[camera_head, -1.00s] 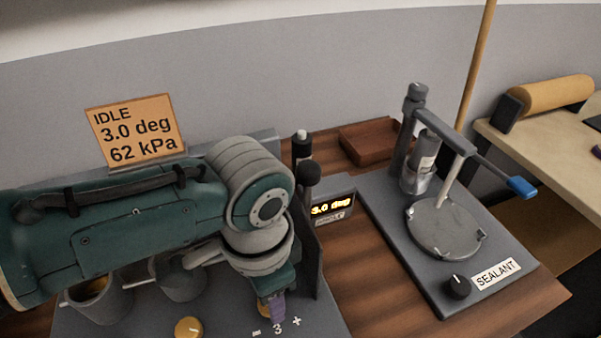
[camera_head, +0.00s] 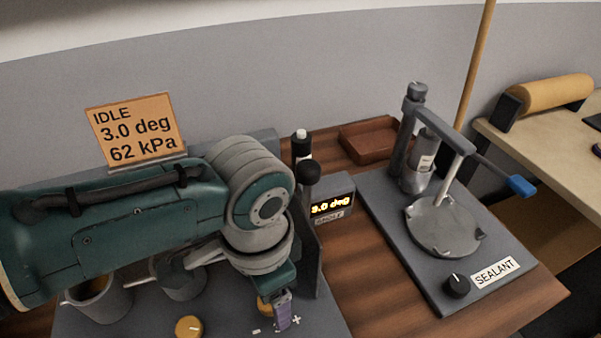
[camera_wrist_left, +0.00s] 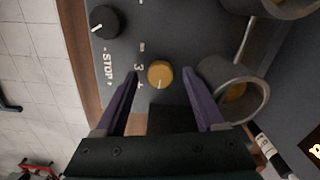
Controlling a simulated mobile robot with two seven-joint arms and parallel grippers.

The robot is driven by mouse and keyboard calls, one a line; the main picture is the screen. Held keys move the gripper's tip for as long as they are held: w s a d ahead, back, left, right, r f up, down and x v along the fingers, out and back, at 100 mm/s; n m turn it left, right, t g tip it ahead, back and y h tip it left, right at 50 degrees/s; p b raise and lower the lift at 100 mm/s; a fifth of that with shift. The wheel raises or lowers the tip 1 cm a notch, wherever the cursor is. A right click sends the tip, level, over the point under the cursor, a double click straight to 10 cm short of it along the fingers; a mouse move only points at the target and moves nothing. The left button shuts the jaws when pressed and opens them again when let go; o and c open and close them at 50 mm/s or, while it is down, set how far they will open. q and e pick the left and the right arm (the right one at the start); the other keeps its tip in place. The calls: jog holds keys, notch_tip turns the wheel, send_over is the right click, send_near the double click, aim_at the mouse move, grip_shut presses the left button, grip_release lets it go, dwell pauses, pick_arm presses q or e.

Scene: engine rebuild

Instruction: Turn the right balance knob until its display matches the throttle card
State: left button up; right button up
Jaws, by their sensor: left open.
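The orange throttle card (camera_head: 135,130) stands at the back left and reads "IDLE 3.0 deg 62 kPa". A yellow knob (camera_wrist_left: 160,73) beside the label "3" sits on the grey panel in the left wrist view, with + and − marks nearby. In the head view this knob (camera_head: 264,307) is partly hidden by my left gripper (camera_head: 284,312). In the left wrist view my left gripper (camera_wrist_left: 160,80) is open, its purple fingers on either side of the knob with visible gaps. I see no kPa display for this knob. My right gripper is out of view.
A small display (camera_head: 331,208) reads "3.0 deg". A second yellow knob (camera_head: 188,327) lies left. A black STOP knob (camera_wrist_left: 105,21) and the sealant stand (camera_head: 400,215) are nearby.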

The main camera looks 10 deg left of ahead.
pick_arm(q)
notch_tip(320, 180, up, 10)
jog(key=p, duration=0.2)
dwell(0.6)
jog(key=s+d+n+t+h, duration=0.1)
jog(key=s+d+n+h, duration=0.1)
jog(key=s, duration=0.4)
jog(key=s+a+r+n+t+y, duration=0.1)
jog(key=s+a+r+n, duration=0.25)
jog(key=a, duration=0.25)
jog(key=s+a+r+n+t+y, duration=0.1)
jog(key=s+a+r+n+t, duration=0.1)
jog(key=s+a, duration=0.25)
notch_tip(320, 180, up, 27)
jog(key=w+p, duration=0.1)
jog(key=p, duration=2.7)
jog(key=shift+a+r, duration=0.2)
